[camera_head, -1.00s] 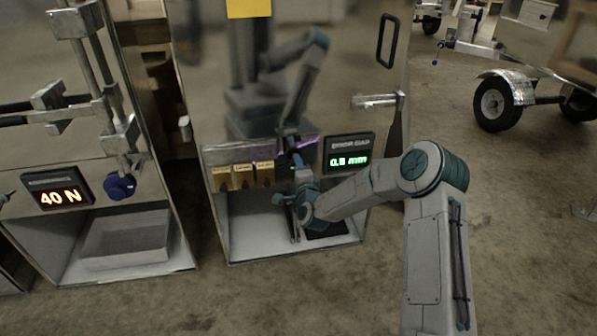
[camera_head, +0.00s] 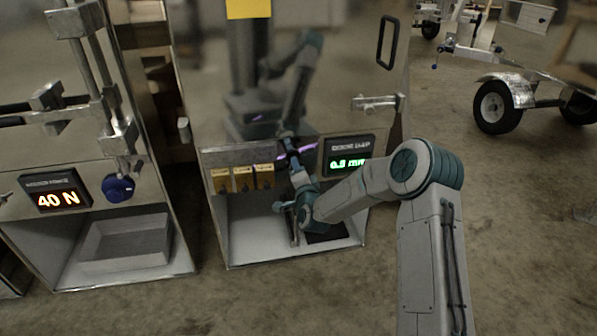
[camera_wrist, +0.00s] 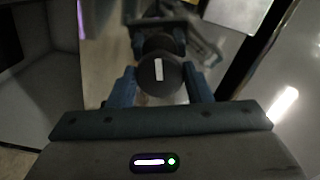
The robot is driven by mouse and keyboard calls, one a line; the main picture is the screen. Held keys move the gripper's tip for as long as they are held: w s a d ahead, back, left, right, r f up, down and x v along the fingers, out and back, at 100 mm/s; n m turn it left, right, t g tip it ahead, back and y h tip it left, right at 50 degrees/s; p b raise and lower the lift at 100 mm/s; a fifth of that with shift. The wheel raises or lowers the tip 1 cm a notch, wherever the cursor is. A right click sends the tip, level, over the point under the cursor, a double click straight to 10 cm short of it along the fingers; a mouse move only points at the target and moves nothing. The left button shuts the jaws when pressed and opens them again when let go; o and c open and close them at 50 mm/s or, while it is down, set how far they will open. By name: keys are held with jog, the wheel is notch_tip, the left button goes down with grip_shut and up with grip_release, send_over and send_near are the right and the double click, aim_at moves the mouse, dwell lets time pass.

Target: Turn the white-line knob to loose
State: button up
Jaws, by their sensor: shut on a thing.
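In the wrist view, a dark round knob (camera_wrist: 174,82) with a short white line on its face sits between the two blue-grey fingers of my gripper (camera_wrist: 160,84). The fingers are shut on its sides. The white line stands nearly upright in the picture. In the head view, my gripper (camera_head: 284,207) is at the front of the middle metal cabinet (camera_head: 222,158), low by its open bay. The knob cannot be made out there, as my wrist and gripper cover that spot.
A green-lit gap display (camera_head: 348,155) sits right of my gripper; its digits are blurred. Yellow tags (camera_head: 243,179) hang to the left. The left cabinet has a "40 N" display (camera_head: 57,192), a blue knob (camera_head: 118,188) and a grey tray (camera_head: 125,243).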

jog(key=o, duration=1)
jog(key=p+v, duration=0.3)
jog(key=v, duration=1.1)
jog(key=shift+w, duration=0.1)
